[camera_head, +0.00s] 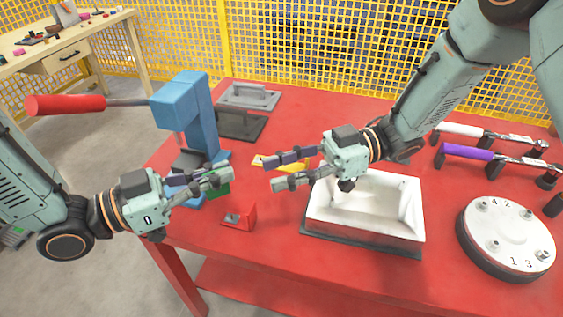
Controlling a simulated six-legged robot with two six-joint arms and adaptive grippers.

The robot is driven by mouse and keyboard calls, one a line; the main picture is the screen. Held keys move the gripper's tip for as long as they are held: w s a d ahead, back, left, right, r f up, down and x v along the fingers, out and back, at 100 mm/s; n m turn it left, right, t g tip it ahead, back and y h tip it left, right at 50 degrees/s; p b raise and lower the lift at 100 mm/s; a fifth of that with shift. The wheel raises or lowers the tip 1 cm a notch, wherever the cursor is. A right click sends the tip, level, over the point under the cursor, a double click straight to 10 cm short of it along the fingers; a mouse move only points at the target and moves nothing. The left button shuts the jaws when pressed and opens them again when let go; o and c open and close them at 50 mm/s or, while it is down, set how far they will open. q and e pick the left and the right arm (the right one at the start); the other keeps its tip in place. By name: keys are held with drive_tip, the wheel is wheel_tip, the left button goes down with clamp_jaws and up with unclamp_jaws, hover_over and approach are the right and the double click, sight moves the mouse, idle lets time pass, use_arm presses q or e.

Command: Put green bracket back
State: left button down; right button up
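The green bracket (219,189) shows partly behind and below the fingertips of my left gripper (218,177), beside the base of the blue press (187,112). The fingers cover much of the bracket, and I cannot tell whether they grip it or only pass in front of it. My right gripper (272,172) is open and empty, its fingers apart and pointing left above the table. A yellow bracket (292,167) lies behind its fingers, partly covered. A red bracket (241,217) lies on the table in front of my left gripper.
A white bin (365,233) stands on the red table (290,265), below my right gripper. A round numbered plate (507,235) and purple- and white-handled tools lie at right. Grey fixtures (240,122) stand at the back. The press's red handle (66,104) sticks out left.

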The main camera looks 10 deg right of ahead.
sight(214, 195)
use_arm(q)
drive_tip(key=shift+w, duration=0.1)
use_arm(e)
drive_tip(key=shift+n, duration=0.4)
drive_tip(key=x, duration=0.8)
drive_tip(key=w+x, duration=0.1)
drive_tip(key=x, duration=0.3)
drive_tip(key=shift+w+a+f, duration=0.1)
drive_tip(key=shift+a+f, duration=0.05)
drive_tip(key=shift+f, duration=0.05)
clamp_jaws()
use_arm(q)
drive_tip(key=c, duration=1.4)
unclamp_jaws()
drive_tip(key=shift+c, duration=0.2)
drive_tip(key=shift+a, duration=0.1)
